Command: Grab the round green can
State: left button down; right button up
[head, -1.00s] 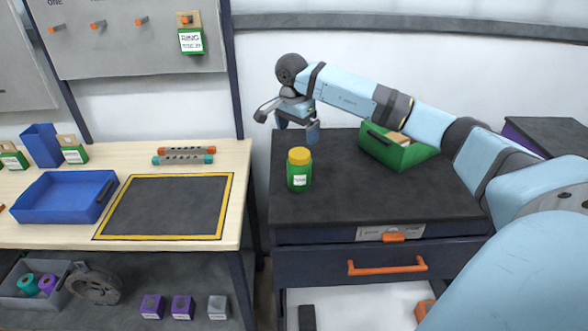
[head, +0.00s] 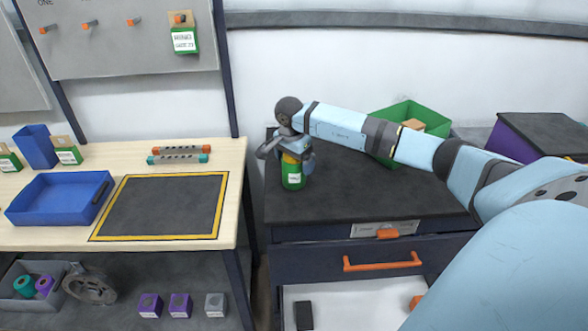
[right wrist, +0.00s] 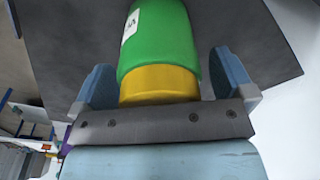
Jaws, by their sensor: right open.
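The round green can (head: 292,178) with a yellow lid stands upright on the dark top of the drawer cabinet (head: 375,195) in the head view. My right gripper (head: 298,160) is over the can from above and behind, partly covering its lid. In the right wrist view the green can (right wrist: 160,45) lies between the two blue fingers of the right gripper (right wrist: 162,85), one on each side. The fingers are open, and a gap shows at least on the right side. My left gripper is not in view.
A green bin (head: 408,115) with a box in it stands behind my right arm on the cabinet. A wooden table with a blue tray (head: 58,198) and a yellow-framed dark mat (head: 160,207) is to the left. The cabinet drawer (head: 385,262) is open below.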

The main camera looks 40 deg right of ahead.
jog(key=shift+c, duration=0.2)
jog(key=c, duration=1.1)
jog(key=shift+c, duration=0.8)
jog(key=shift+r, duration=0.15)
